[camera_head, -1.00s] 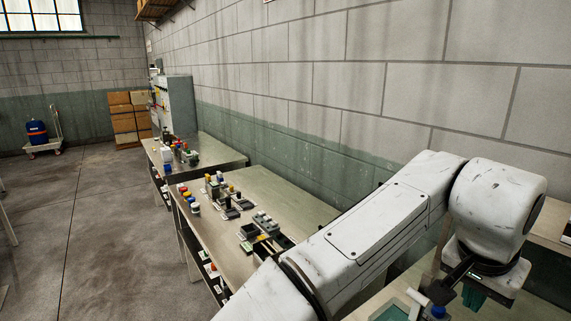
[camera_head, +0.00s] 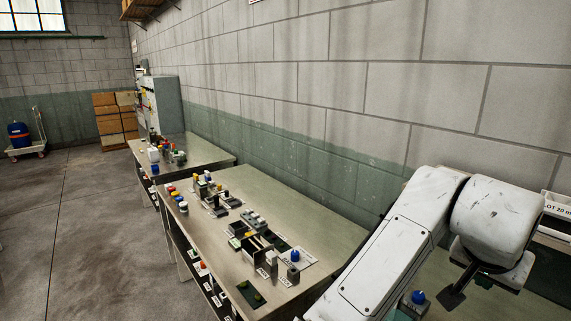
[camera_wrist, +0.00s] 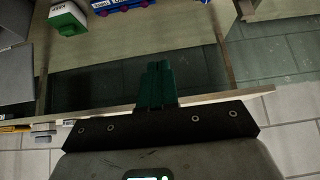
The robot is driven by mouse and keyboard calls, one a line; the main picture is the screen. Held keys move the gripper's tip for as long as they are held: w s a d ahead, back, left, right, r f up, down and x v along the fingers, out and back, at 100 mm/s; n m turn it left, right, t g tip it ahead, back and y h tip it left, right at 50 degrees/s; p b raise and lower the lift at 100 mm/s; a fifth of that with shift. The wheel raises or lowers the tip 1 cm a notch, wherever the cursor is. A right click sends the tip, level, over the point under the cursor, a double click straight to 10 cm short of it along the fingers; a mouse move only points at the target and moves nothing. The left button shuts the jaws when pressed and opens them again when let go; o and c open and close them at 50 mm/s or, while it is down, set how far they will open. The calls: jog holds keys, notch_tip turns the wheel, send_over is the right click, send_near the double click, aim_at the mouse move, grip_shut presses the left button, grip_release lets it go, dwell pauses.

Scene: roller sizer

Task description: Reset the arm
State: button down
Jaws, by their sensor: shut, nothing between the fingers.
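My arm (camera_head: 392,262) rises from the bottom of the head view and bends at the right, with the wrist (camera_head: 497,222) pointing down. In the wrist view my gripper (camera_wrist: 157,68) shows as two green fingers pressed together, shut and empty. The fingers are over a dark gap beside a pale bench edge (camera_wrist: 215,99).
A workbench (camera_head: 320,230) with several small parts stands left of my arm along the block wall (camera_head: 330,90). A second bench (camera_head: 208,150) stands farther back. A blue drum (camera_head: 19,134) on a trolley is at far left. The floor (camera_head: 95,220) there is clear.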

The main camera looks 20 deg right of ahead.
notch_tip(320, 180, down, 17)
jog(key=s+a+n+t+y, duration=0.1)
jog(key=s+a+n+t, duration=0.15)
jog(key=n, duration=0.75)
jog(key=s+a+f+n+g+y, duration=0.3)
jog(key=s+a+f+g+y, duration=0.1)
jog(key=s+a+f, duration=0.9)
jog(key=s+f+y, duration=0.1)
jog(key=s+f, duration=0.2)
jog(key=shift+s+a+f+y, duration=0.3)
jog(key=shift+a+f+y, duration=0.05)
jog(key=shift+a+y, duration=0.05)
dwell(0.4)
